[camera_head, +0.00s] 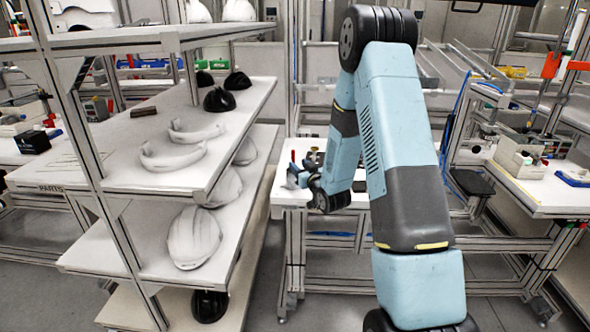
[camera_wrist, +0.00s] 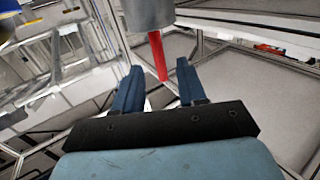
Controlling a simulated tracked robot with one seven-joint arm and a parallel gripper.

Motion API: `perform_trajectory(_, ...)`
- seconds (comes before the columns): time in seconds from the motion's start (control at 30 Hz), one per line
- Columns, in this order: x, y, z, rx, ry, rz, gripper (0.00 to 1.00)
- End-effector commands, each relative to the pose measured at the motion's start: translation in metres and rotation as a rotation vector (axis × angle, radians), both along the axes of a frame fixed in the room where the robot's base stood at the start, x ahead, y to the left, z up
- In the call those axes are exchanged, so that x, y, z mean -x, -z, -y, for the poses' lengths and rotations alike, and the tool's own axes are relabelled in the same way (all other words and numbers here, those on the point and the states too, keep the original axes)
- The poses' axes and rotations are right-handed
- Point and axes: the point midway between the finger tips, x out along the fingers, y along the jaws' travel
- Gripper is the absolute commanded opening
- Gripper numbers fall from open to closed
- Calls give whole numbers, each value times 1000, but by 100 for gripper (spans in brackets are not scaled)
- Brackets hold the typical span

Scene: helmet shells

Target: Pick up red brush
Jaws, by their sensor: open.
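A red tapered handle (camera_wrist: 158,56), which I take to be the red brush, comes out of a grey cylinder (camera_wrist: 148,12) in the wrist view. Its other end is hidden in or behind the cylinder. My gripper (camera_wrist: 158,80) is open, with one blue finger on each side of the handle's line. The handle's free end appears near the fingertips, and nothing is gripped. In the head view my gripper (camera_head: 296,173) is over the left end of a white worktable (camera_head: 290,195). A small red upright piece (camera_head: 293,157) shows just behind it, probably the same handle.
A shelf rack (camera_head: 150,175) with white helmet shells (camera_head: 193,238) and black ones (camera_head: 219,99) stands to the left of the worktable. Another workbench (camera_head: 550,190) with fixtures is at the right. Small dark items (camera_head: 315,157) lie close to my gripper.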

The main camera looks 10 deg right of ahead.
Motion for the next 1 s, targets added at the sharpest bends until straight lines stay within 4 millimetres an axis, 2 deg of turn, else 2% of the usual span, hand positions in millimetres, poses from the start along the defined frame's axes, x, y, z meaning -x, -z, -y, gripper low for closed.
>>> perform_trajectory(0.17, -8, 0, -2, 0, -1, 0, 41)
perform_trajectory(0.53, -52, 1, -11, 0, -2, 1, 41)
perform_trajectory(0.83, -56, 1, -12, 0, -1, -1, 41)
perform_trajectory(1.0, -56, 1, -12, 0, -2, -1, 26)
